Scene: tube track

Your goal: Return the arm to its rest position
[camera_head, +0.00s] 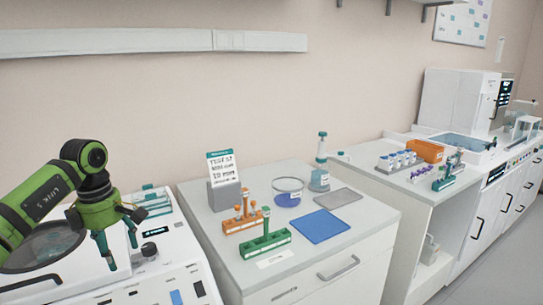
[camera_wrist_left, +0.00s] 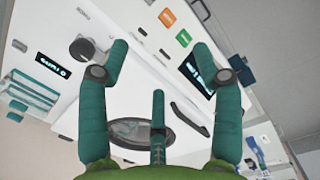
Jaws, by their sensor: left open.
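My left arm (camera_head: 45,200) comes in from the left in the head view, green with black joints. Its left gripper (camera_head: 121,253) points down above the white machine with the round lid at the left, with its teal fingers spread. In the wrist view the left gripper (camera_wrist_left: 161,62) shows two long teal fingers wide apart and a shorter one between them, with nothing held. The white machine's panel and dark round window (camera_wrist_left: 140,131) lie beyond the fingers. My right gripper does not show.
The grey-topped cabinet (camera_head: 370,225) to the right holds an orange rack (camera_head: 243,222), a green rack (camera_head: 265,244), a blue mat (camera_head: 320,227), a glass dish (camera_head: 288,190) and a sign (camera_head: 222,167). A further bench at the right carries an orange box (camera_head: 425,151).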

